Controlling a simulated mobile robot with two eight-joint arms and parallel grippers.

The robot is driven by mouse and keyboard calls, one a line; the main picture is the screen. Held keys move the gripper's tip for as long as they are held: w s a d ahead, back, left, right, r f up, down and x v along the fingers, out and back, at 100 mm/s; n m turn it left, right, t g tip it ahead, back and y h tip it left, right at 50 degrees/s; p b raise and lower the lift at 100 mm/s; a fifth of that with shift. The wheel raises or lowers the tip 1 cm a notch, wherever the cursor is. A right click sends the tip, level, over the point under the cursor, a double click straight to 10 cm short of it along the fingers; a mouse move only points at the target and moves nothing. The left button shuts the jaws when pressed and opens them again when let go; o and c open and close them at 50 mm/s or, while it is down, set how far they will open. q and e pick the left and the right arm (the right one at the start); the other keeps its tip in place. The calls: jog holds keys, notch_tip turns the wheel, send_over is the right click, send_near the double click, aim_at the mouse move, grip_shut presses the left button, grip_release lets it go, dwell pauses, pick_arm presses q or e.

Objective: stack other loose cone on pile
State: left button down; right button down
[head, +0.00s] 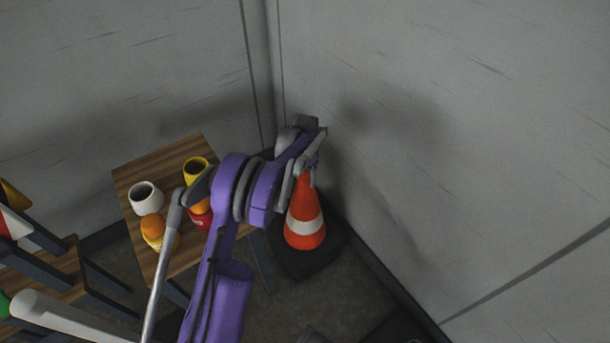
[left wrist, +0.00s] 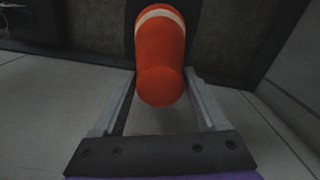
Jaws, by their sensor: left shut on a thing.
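An orange cone (head: 305,233) with a white band and a dark square base stands upright in the corner by the walls. My left gripper (head: 309,172) is shut on the top of this cone, coming from above. In the left wrist view the cone (left wrist: 160,50) lies between the two fingers of the gripper (left wrist: 160,82), its rounded tip toward the palm. Whether the base rests on the floor or on other cones is hard to tell. No separate pile of cones shows clearly. My right gripper is not in view.
A wooden table (head: 133,180) stands left of the cone, with a white cup (head: 146,198), a yellow cup (head: 196,168) and an orange-topped bottle (head: 153,229) on it. Grey walls (head: 430,130) close in behind and right. Some dark floor shows in front.

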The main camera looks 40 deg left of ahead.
pick_arm(q)
jog(key=shift+f, duration=0.1)
dwell(0.6)
grip_release()
notch_tip(320, 180, up, 11)
jog(key=shift+f+p, duration=0.1)
jog(key=shift+p, duration=1)
